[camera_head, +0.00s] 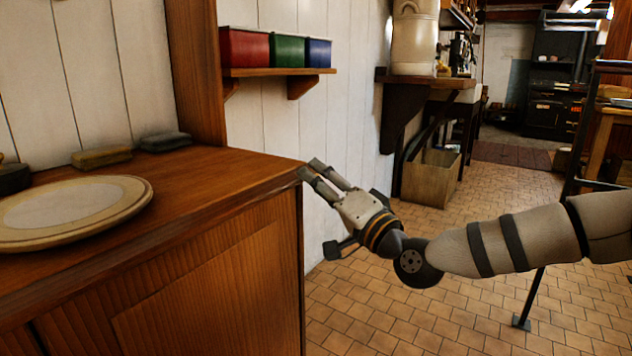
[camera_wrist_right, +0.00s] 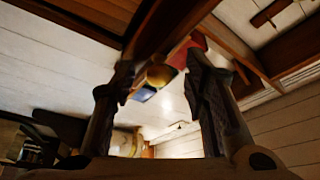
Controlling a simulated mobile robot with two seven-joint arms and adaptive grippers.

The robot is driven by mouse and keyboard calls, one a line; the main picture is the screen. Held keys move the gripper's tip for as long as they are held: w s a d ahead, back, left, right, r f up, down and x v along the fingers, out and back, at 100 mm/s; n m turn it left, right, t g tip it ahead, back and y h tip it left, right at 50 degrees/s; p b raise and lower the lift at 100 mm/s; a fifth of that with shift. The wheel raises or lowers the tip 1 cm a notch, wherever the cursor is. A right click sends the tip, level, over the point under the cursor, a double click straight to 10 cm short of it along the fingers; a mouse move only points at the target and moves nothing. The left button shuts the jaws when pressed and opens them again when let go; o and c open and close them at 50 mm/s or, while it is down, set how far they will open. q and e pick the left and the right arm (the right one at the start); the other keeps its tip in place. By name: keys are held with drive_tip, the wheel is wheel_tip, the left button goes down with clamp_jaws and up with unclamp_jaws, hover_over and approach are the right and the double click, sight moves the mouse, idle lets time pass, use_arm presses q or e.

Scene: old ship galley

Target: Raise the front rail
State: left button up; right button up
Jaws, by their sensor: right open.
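My right gripper (camera_head: 309,168) is at the right front corner of the wooden counter (camera_head: 225,170), its fingertips level with the top edge. I cannot tell if it touches the counter. In the right wrist view its two fingers (camera_wrist_right: 158,66) stand apart. A small round yellowish-brown knob-like thing (camera_wrist_right: 158,76) shows between them, with no visible grip on it. I cannot make out a separate front rail in the head view; a dark wooden edge (camera_wrist_right: 155,28) crosses the top of the wrist view. My left gripper is out of view.
A cream plate (camera_head: 75,208) and two sponge-like blocks (camera_head: 101,157) lie on the counter. Red (camera_head: 244,48), green (camera_head: 287,50) and blue (camera_head: 318,53) bins stand on a wall shelf (camera_head: 280,72). The tiled floor (camera_head: 400,310) right of the counter is open, with a dark post (camera_head: 530,300) farther right.

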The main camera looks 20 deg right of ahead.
drive_tip(key=shift+x, duration=0.8)
drive_tip(key=shift+c, duration=0.5)
